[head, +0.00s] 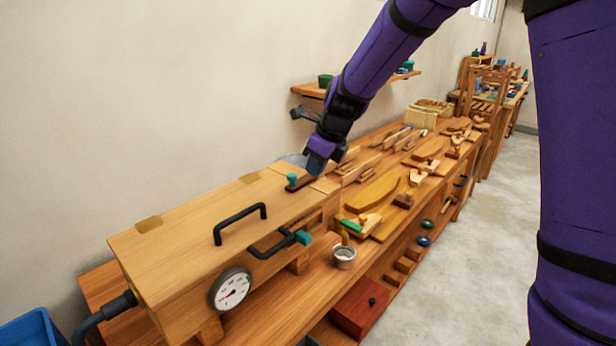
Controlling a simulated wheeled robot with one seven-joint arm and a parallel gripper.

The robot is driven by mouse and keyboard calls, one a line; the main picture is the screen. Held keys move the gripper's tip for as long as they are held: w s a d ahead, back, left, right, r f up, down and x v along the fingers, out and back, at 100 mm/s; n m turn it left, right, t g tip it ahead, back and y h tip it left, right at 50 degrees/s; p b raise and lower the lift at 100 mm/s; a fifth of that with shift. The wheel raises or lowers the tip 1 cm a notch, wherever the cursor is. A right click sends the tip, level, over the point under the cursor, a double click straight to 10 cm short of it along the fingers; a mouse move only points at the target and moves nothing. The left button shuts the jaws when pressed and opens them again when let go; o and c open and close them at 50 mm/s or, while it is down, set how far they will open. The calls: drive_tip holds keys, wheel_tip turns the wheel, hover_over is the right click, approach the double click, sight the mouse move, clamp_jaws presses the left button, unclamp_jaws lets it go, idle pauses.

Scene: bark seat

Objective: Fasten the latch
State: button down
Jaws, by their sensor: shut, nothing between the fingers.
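A long wooden box (185,238) with a black handle (240,222) on its lid stands on the bench. A dark wooden piece with a teal knob (292,181) sits on top of the box near its far end. A black bent lever (270,246) with a teal end (303,238) is on the front side of the box. I cannot tell which of these two is the latch. My gripper (315,167) is shut and empty beside the dark piece, just beyond the teal knob. Whether it touches that piece is unclear, and its fingertips are small and partly hidden.
A round gauge (231,289) and a black hose (105,306) are on the near box end. A small metal cup (344,257) stands in front. Wooden parts (378,190) crowd the bench further back. A wall shelf (310,90) is behind my arm. The floor (490,230) at right is clear.

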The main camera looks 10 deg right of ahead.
drive_tip(key=v, duration=0.6)
drive_tip(key=shift+s+a+r, duration=0.15)
drive_tip(key=shift+s+r, duration=0.05)
drive_tip(key=shift+s, duration=0.1)
drive_tip(key=s+d+r+n+t, duration=0.1)
drive_tip(key=s+d+r+n, duration=0.3)
drive_tip(key=s+n, duration=0.35)
drive_tip(key=s+d+r+n, duration=0.4)
drive_tip(key=s+n, duration=0.2)
drive_tip(key=s, duration=0.2)
drive_tip(key=s+d+n+t+h, duration=0.1)
drive_tip(key=s+d+n+h, duration=0.2)
drive_tip(key=s+n, duration=0.9)
drive_tip(key=s+d+f, duration=0.1)
drive_tip(key=s+d, duration=0.1)
drive_tip(key=s, duration=0.1)
drive_tip(key=shift+s+n, duration=0.25)
drive_tip(key=shift+n, duration=0.1)
